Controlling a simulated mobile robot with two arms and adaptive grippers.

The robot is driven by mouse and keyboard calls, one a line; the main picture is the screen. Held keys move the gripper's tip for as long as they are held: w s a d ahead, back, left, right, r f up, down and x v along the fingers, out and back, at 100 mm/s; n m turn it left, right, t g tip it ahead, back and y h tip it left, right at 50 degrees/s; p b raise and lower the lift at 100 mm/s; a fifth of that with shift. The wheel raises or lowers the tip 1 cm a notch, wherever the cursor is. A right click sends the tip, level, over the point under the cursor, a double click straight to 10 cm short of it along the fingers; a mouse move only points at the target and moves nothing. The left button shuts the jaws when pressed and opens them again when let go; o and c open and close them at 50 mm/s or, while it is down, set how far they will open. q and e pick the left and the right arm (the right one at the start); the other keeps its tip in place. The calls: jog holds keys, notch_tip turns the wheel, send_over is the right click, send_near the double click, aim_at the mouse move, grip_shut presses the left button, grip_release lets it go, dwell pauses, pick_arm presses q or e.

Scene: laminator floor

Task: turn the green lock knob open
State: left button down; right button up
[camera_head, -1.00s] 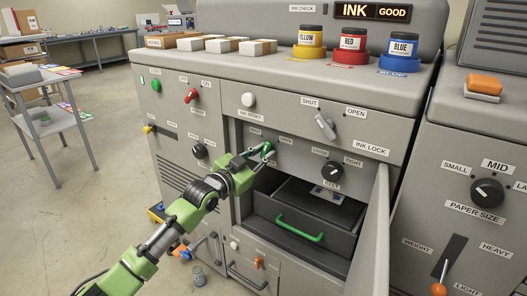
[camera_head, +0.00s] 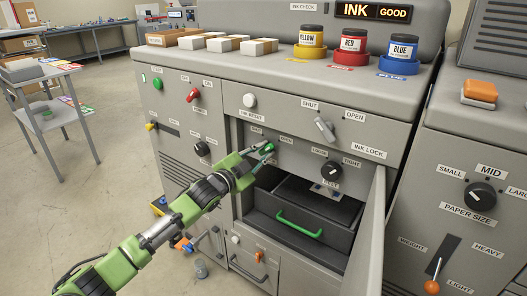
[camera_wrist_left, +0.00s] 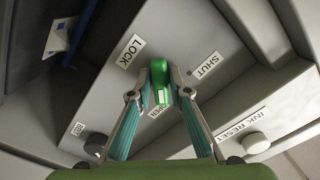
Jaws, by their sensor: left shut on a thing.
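The green lock knob (camera_head: 268,147) is on the grey panel inside the open bay of the machine, between the SHUT and OPEN labels. In the left wrist view the knob (camera_wrist_left: 160,72) stands between the two fingers, and the LOCK and SHUT labels lie to either side of it. A pale mark on its lower end points toward a partly hidden label that seems to read OPEN. My left gripper (camera_head: 262,150) is shut on the knob; the wrist view shows its fingertips (camera_wrist_left: 160,92) on both sides. My right gripper is not in view.
A grey door (camera_head: 371,235) stands open at the right of the bay. Below the knob is a dark drawer with a green handle (camera_head: 299,223). A black LOOSE/TIGHT knob (camera_head: 332,172) sits to the right. The white INK RESET button (camera_wrist_left: 255,144) is nearby.

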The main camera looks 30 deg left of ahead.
pick_arm(q)
jog(key=shift+f, duration=0.1)
jog(key=c, duration=1.9)
grip_release()
jog(key=s+a, duration=0.1)
jog(key=s, duration=1.1)
jog(key=shift+a, duration=0.3)
